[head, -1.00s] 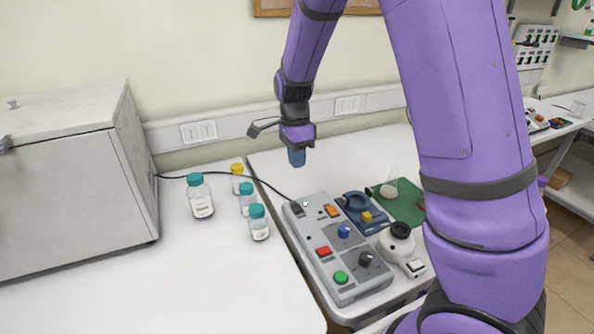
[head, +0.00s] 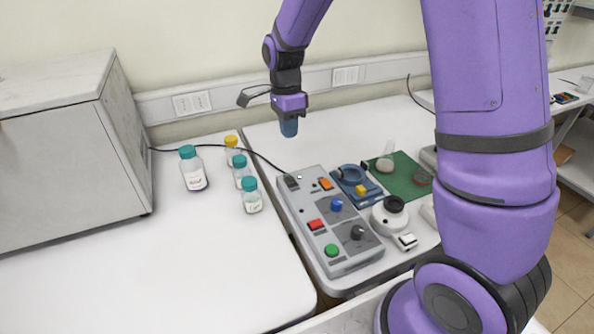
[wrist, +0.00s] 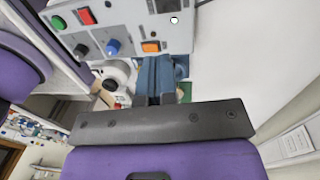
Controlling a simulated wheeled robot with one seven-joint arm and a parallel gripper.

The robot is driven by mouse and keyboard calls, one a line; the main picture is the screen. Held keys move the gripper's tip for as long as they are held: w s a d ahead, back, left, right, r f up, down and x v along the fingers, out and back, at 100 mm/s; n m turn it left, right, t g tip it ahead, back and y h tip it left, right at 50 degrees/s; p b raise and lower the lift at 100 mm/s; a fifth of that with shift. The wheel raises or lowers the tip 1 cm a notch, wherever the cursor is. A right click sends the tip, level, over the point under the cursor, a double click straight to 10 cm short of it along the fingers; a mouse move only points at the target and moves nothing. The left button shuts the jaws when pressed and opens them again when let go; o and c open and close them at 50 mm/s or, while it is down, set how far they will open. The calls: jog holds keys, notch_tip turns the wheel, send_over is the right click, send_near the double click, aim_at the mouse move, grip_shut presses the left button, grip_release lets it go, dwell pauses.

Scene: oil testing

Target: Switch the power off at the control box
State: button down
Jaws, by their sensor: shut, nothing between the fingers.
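The grey control box (head: 304,207) lies on the white table in the middle of the head view. The box (wrist: 128,22) also shows at the top of the wrist view. My gripper (head: 289,128) is shut and empty, pointing down, apart from the box, beyond its cable end. Its blue fingers (wrist: 161,76) show near the orange button in the wrist view. The switch's setting cannot be read.
Several capped bottles (head: 193,169) stand left of the box, near a large grey cabinet (head: 60,165). A black cable (head: 262,157) runs to the box. A blue device (head: 351,174), a white round device (head: 383,222) and a green mat (head: 402,187) with a flask lie right.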

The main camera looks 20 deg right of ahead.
aim_at(292, 182)
jog(key=shift+w+r, duration=0.1)
jog(key=shift+r, duration=0.05)
dwell(0.5)
jog(key=f, duration=0.4)
jog(key=s+f, duration=0.1)
jog(key=f, duration=0.9)
jog(key=shift+s, duration=0.35)
